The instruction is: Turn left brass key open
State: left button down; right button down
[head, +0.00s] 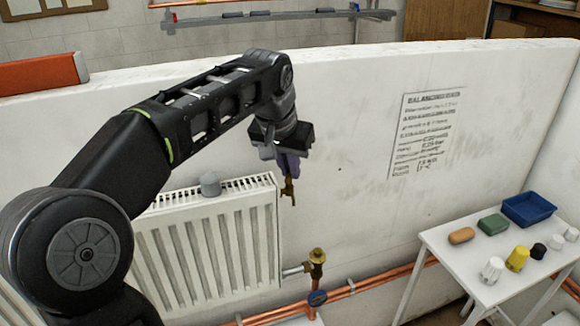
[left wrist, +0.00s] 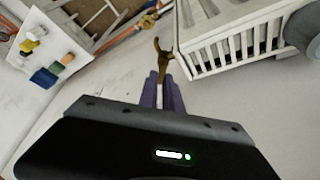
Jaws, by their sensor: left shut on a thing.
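My left gripper (head: 288,160) points down beside the upper right corner of the white radiator, in front of the wall. Its purple fingers are shut on a brass key (head: 288,190), which hangs below them. In the left wrist view the fingers (left wrist: 163,92) hold the key (left wrist: 162,52), with its forked end pointing away from the gripper. A brass valve (head: 317,262) stands on the pipe at the radiator's lower right. The key is above the valve and a little to its left in the picture, apart from it. My right gripper is not in view.
The radiator (head: 205,250) has a grey knob-like thing (head: 210,184) on top. A white table (head: 455,262) at right bears several caps, blocks and a blue tray (head: 528,222). A notice (head: 425,133) is on the wall.

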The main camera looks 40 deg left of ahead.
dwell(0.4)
pick_arm(q)
jog(key=shift+f+n+g+y, duration=0.1)
jog(key=shift+n+g+y, duration=0.45)
jog(key=shift+n, duration=1.65)
jog(key=c, duration=1.6)
grip_release()
